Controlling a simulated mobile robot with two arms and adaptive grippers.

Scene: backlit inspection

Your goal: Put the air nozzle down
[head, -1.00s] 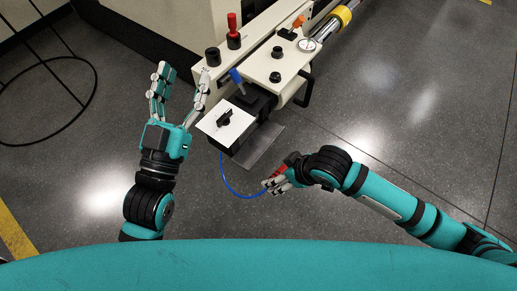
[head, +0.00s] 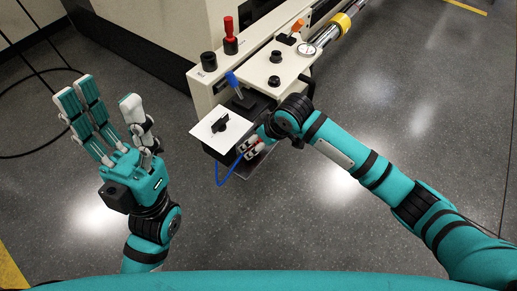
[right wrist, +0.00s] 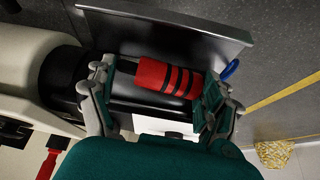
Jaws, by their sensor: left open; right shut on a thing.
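The air nozzle (right wrist: 165,77) is red with black bands and lies between the fingers of my right gripper (right wrist: 157,88), which is shut on it. In the head view, my right gripper (head: 250,147) is beside the white square plate, over the grey metal shelf (head: 259,167), and mostly covers the nozzle. The shelf (right wrist: 165,24) shows behind the nozzle in the right wrist view; I cannot tell if they touch. A blue hose (head: 226,174) curves beneath the gripper. My left gripper (head: 106,105) is open and empty, off to the left.
The white square plate (head: 208,136) has a black knob. Open grey floor lies around; a black ring stand is at the left.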

